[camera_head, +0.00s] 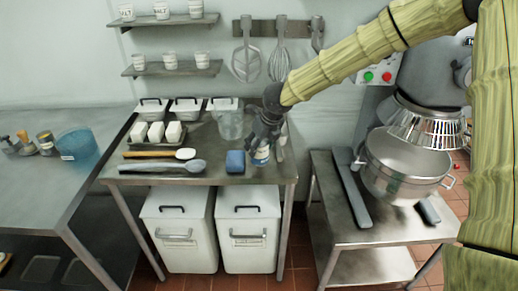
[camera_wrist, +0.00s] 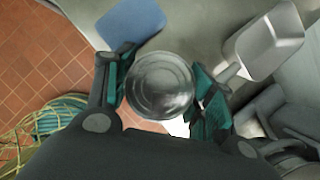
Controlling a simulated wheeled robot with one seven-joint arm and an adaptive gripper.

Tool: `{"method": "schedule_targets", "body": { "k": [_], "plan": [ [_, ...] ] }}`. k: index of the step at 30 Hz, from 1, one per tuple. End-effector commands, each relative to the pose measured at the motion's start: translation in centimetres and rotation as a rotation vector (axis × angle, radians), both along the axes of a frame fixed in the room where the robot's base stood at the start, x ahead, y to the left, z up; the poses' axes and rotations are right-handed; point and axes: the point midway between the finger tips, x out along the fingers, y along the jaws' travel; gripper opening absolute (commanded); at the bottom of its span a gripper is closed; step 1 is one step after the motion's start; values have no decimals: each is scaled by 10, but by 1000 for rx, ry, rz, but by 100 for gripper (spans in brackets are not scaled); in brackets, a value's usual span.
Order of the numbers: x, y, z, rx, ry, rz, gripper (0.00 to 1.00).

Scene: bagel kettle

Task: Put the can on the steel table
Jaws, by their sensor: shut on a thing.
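My gripper (camera_head: 265,140) is shut on a can (camera_head: 261,156) with a white and blue label. In the wrist view, the can's round metal top (camera_wrist: 160,86) sits between the two teal-padded fingers. The can is upright or nearly so at the right part of the middle table (camera_head: 225,178), near its front edge. I cannot tell whether it touches the tabletop. A grey metal table (camera_head: 40,190) stands at the left, and another (camera_head: 365,228) at the right; which one is the steel table is not marked.
Utensils, white tubs and a clear jug (camera_head: 231,124) fill the middle table. A mixer bowl (camera_head: 400,165) stands right.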

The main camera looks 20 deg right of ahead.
Motion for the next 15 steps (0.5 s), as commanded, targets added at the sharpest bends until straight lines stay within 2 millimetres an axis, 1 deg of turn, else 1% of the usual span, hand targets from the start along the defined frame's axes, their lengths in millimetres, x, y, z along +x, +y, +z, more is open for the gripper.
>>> {"method": "schedule_targets", "body": {
  "k": [5, 9, 12, 15],
  "plan": [
    [11, -3, 0, 0, 1, -2, 23],
    [10, -2, -22, -4, 3, 2, 23],
    [10, -2, -31, -2, 1, 1, 23],
    [11, -2, -35, 0, 0, 1, 23]
  ]
}}
